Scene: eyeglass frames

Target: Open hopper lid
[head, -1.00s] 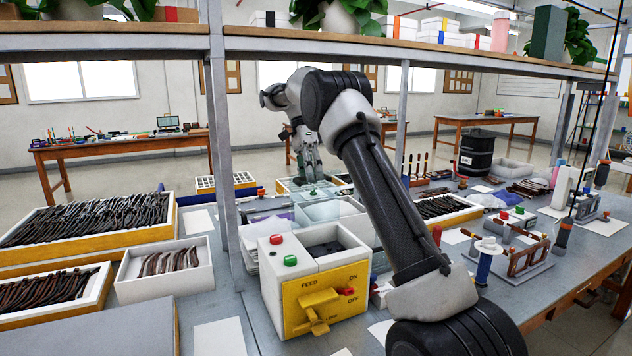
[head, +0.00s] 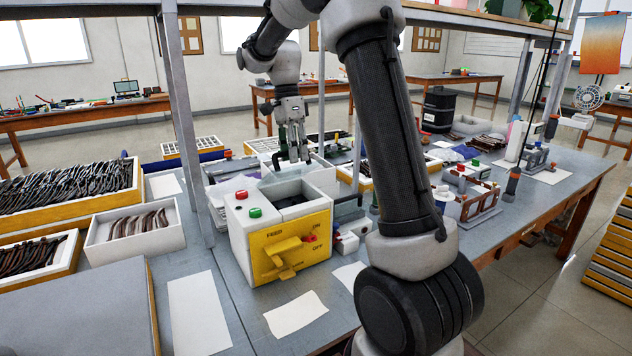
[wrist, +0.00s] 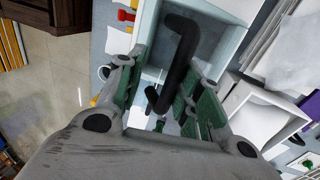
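The hopper machine (head: 238,235) is a white box with a yellow front panel marked FEED, ON and OFF. Its top has a dark opening (head: 296,200). A pale translucent panel (head: 281,186), apparently the lid, shows at the back of the opening; its exact angle is unclear. My gripper (head: 293,157) points down just behind and above the machine. In the wrist view my gripper (wrist: 168,105) has its green-padded fingers apart. A bent black bar (wrist: 182,55), possibly a handle, shows between and beyond them over a pale box. I cannot tell whether they touch it.
A yellow lever (head: 283,258) juts from the front panel. A shelf post (head: 188,130) stands left of the machine. A white tray (head: 135,240) of brown parts lies left. A clamp fixture (head: 470,200) stands right. White sheets (head: 296,314) lie on the bench in front.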

